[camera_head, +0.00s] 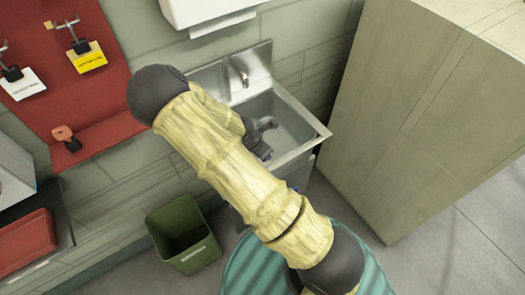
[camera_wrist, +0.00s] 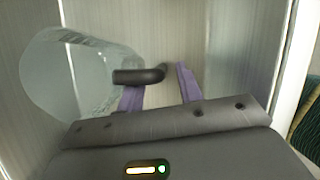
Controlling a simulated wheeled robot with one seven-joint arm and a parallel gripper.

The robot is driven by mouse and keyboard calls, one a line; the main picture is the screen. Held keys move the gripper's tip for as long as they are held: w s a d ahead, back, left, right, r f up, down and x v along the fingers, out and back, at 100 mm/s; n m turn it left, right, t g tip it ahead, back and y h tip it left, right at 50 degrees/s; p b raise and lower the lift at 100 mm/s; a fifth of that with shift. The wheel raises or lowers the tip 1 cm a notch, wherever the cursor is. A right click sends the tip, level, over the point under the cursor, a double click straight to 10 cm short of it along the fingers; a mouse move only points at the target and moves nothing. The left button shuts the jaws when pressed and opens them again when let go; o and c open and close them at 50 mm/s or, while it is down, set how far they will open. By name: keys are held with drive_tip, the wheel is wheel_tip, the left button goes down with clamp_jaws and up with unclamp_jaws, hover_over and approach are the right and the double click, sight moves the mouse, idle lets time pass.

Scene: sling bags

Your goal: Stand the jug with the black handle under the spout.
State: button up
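In the wrist view, a clear jug (camera_wrist: 65,80) lies at the left, its black handle (camera_wrist: 138,76) pointing right toward my fingers. My gripper (camera_wrist: 160,80) has two purple fingers spread apart. The handle's bent end lies near the gap between the fingertips, with a visible space before the right finger. I cannot tell whether the handle touches the left finger. In the head view, a spout (camera_head: 240,72) rises at the back of a metal sink (camera_head: 318,132). A dark part of my arm's end shows over the basin; my fingers and the jug cannot be made out there.
A green bin (camera_head: 180,235) stands on the floor left of the sink. A tall pale cabinet (camera_head: 420,110) stands at the right. A red board (camera_head: 75,65) with hooks and tags hangs at the left. A white box (camera_head: 205,10) is on the wall above the sink.

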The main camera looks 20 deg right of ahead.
drive_tip(key=p+v, duration=0.9)
drive_tip(key=v, duration=0.2)
drive_tip(key=shift+r, duration=0.2)
drive_tip(key=s+d+r+m+y, duration=0.2)
drive_tip(key=s+r+m, duration=0.3)
drive_tip(key=r+m, duration=0.5)
drive_tip(key=s+d+r+m+y, duration=0.1)
drive_tip(key=s+r+m+y, duration=0.1)
drive_tip(key=s+r+m, duration=0.4)
wheel_tip(320, 180, up, 5)
drive_tip(key=m, duration=0.7)
drive_tip(key=shift+s+d+m, duration=0.25)
drive_tip(key=shift+d+m, duration=0.1)
drive_tip(key=shift+m, duration=0.05)
